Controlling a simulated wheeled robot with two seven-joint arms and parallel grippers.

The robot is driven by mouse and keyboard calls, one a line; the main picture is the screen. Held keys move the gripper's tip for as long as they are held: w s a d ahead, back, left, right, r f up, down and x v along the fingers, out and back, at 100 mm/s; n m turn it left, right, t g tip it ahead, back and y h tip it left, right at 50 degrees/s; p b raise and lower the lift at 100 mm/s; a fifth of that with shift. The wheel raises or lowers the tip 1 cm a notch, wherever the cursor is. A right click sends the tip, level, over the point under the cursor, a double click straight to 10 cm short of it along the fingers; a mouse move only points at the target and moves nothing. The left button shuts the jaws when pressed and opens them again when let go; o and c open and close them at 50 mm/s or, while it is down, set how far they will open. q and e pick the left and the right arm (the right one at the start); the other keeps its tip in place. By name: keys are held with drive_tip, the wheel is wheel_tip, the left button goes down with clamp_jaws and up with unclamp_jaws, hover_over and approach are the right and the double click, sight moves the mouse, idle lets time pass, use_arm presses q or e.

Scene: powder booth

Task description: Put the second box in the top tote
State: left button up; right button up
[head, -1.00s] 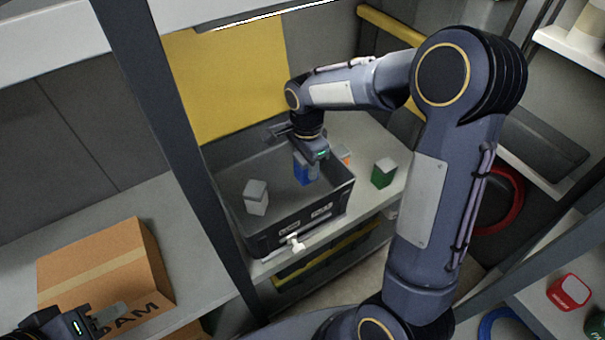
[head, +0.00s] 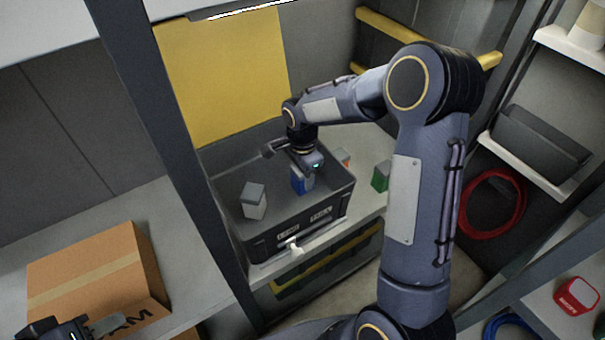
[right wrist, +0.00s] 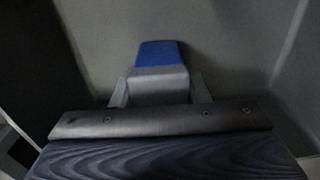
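A dark grey tote (head: 262,248) with pale labels on its front stands on the shelf. A box with a grey top and pale sides (head: 254,204) is inside at its left. A blue box with a grey top (head: 297,184) is inside the tote's right part, below my right gripper (head: 304,174). In the right wrist view the blue box (right wrist: 158,56) sits between my two fingers, which appear shut on it. Whether its base touches the tote floor is hidden. My left gripper (head: 98,328) is at the bottom left edge, partly cut off; its opening is not clear.
A green box (head: 381,177) and an orange one (head: 342,158) stand on the shelf right of the tote. A dark upright post (head: 180,140) stands left of it. A cardboard box (head: 95,275) is at left. A yellow-edged tote (head: 330,262) is below.

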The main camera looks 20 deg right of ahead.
drive_tip(key=o, duration=0.4)
